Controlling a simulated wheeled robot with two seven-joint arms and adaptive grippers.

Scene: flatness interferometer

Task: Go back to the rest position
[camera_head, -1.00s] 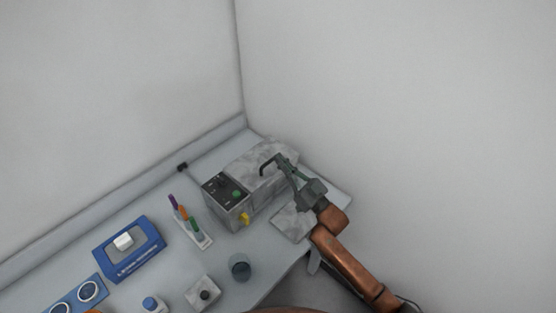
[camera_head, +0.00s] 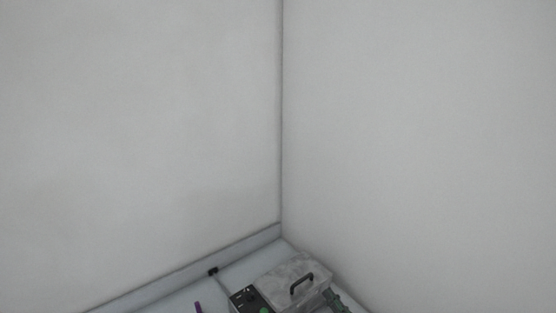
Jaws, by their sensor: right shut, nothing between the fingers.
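The interferometer box (camera_head: 278,275), with a mottled grey lid, stands at the bottom of the head view. A dark handle (camera_head: 302,283) rises from its lid. Its black control panel (camera_head: 243,297) with a green button is cut by the bottom edge. My right gripper (camera_head: 335,297) shows only in part, at the box's right side and apart from the handle. It is shut and empty. The rest of my right arm is below the frame. My left gripper is out of view.
The bench top (camera_head: 180,301) shows as a strip along the bottom. A small black fitting (camera_head: 213,271) with a cable sits by the back ledge (camera_head: 180,275). The tip of a purple tool (camera_head: 198,307) shows at the bottom. Bare walls fill the rest.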

